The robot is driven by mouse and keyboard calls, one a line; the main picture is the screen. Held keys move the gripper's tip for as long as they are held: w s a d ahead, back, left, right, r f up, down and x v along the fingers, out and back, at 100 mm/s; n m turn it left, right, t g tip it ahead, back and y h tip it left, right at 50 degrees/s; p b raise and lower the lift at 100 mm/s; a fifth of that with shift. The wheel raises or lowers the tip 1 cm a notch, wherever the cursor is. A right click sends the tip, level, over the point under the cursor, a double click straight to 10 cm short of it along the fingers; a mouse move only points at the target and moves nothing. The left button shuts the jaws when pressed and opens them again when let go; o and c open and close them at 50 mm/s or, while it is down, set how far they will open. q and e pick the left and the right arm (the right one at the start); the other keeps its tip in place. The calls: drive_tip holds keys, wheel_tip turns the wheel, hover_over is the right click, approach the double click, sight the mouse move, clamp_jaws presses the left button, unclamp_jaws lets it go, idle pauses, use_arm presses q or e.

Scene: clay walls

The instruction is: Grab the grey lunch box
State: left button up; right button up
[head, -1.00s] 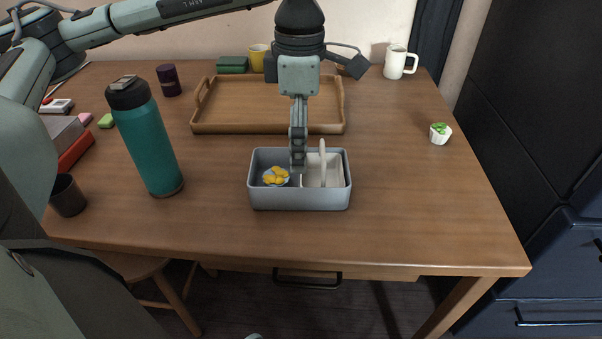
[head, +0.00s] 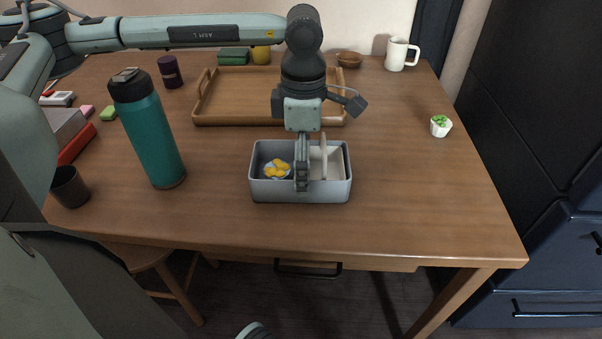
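The grey lunch box (head: 330,191) is an open-topped rectangular tray with rounded corners, standing near the front middle of the wooden table. Its left part holds a small cup of yellow pieces (head: 277,170); its right part holds a pale, upright piece (head: 324,157). My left gripper (head: 302,184) points down at the middle of the box, its fingertips overlapping the front wall. I see the fingers edge-on, so their opening is hidden, and I cannot tell whether they touch or straddle the wall.
A teal bottle (head: 152,140) stands left of the box, with a dark cup (head: 69,187) beyond it. A wooden tray (head: 240,121) lies behind the box. A white mug (head: 397,54) and a small white pot (head: 440,126) stand at right. The table right of the box is clear.

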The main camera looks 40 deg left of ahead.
use_arm(q)
drive_tip(key=c, duration=0.3)
drive_tip(key=shift+c, duration=0.2)
drive_tip(key=shift+r, duration=0.1)
